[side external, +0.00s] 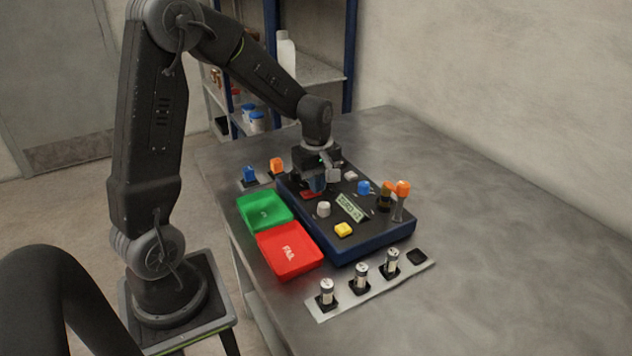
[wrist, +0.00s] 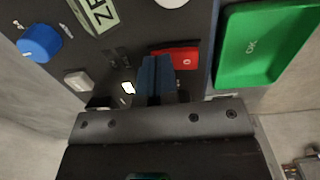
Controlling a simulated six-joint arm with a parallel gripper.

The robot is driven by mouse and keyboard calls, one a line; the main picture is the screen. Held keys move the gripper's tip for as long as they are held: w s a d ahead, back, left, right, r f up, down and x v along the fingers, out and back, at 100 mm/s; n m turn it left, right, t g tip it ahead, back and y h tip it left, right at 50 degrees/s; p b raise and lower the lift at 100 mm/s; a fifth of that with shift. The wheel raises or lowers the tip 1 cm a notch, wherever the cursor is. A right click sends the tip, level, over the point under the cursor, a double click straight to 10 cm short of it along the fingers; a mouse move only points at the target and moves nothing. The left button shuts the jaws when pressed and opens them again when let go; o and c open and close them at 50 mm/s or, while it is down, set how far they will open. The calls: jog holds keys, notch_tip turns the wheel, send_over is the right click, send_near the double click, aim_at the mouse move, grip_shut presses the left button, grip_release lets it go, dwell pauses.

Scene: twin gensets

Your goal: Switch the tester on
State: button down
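The tester (side external: 372,246) is a dark, blue-sided box on the table. Its display (side external: 352,207) shows dark characters on pale green; part of it also appears in the wrist view (wrist: 97,13). A red switch (wrist: 180,57) sits on the panel near the green tray; it also shows in the side view (side external: 309,194). My gripper (wrist: 156,76) has its blue fingers together, with nothing seen between them. The fingertips are low over the panel, right beside the red switch and overlapping its edge in the wrist view. I cannot tell whether they touch it.
A green tray (side external: 264,212) and a red FAIL tray (side external: 289,251) stand left of the tester. The panel carries a yellow button (side external: 344,230), a blue knob (wrist: 40,43) and orange-topped probes (side external: 402,188). Several batteries (side external: 359,278) stand in a front strip. The table's right side is clear.

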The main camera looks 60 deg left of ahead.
jog(key=shift+s, duration=0.2)
jog(key=shift+s+r, duration=0.3)
jog(key=shift+s, duration=0.3)
notch_tip(320, 180, up, 14)
jog(key=w, duration=0.2)
dwell(0.4)
jog(key=s+d+m+t, duration=0.5)
jog(key=s+d+m, duration=1)
jog(key=m, duration=0.3)
jog(key=shift+s+t, duration=0.3)
